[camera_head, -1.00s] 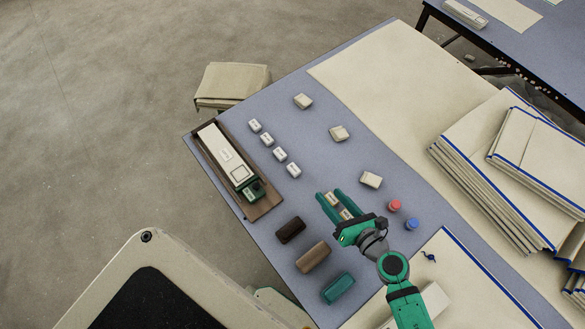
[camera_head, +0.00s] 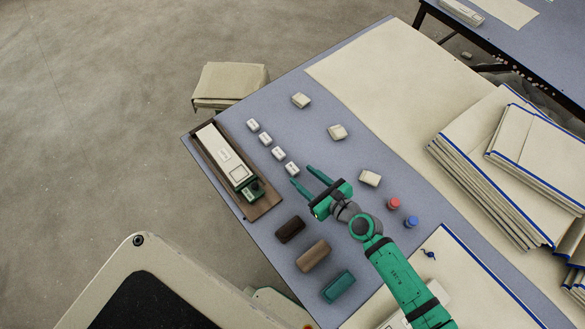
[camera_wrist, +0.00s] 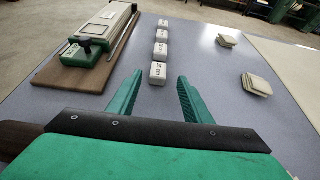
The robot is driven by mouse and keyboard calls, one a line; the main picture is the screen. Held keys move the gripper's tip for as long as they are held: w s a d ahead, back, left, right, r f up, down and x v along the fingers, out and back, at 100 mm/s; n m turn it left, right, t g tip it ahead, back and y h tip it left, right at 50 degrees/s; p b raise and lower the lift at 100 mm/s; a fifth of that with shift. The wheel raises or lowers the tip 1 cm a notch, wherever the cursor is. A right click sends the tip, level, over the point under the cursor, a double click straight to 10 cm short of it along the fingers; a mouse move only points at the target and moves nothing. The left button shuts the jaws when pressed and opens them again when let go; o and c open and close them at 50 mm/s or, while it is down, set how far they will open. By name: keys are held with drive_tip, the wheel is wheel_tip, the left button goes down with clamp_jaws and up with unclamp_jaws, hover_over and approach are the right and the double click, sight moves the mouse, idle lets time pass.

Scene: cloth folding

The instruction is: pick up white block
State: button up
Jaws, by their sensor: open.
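Several small white blocks stand in a row on the blue-grey table. The nearest white block (camera_head: 291,169) lies just beyond my fingertips. It also shows in the wrist view (camera_wrist: 158,73), with dark lettering on it, ahead of and between my two fingers. My gripper (camera_head: 300,176) is open and empty, its green fingers pointing along the row; in the wrist view the gripper (camera_wrist: 158,82) has its fingers spread apart. The other white blocks, such as the farthest one (camera_head: 253,125), run away in a line behind the nearest.
A brown tray (camera_head: 266,207) with a long pale device lies left of the row. Beige pads (camera_head: 338,132) lie to the right. Dark, brown and teal blocks (camera_head: 338,287) sit near the front edge. Red and blue pieces (camera_head: 411,222) and folded cloth stacks (camera_head: 490,165) are further right.

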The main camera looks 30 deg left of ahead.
sight(293, 169)
drive_tip(key=shift+x, duration=2.35)
drive_tip(key=shift+s+a+r, duration=0.1)
drive_tip(key=shift+r, duration=0.1)
drive_tip(key=shift+c, duration=0.6)
drive_tip(key=c, duration=1)
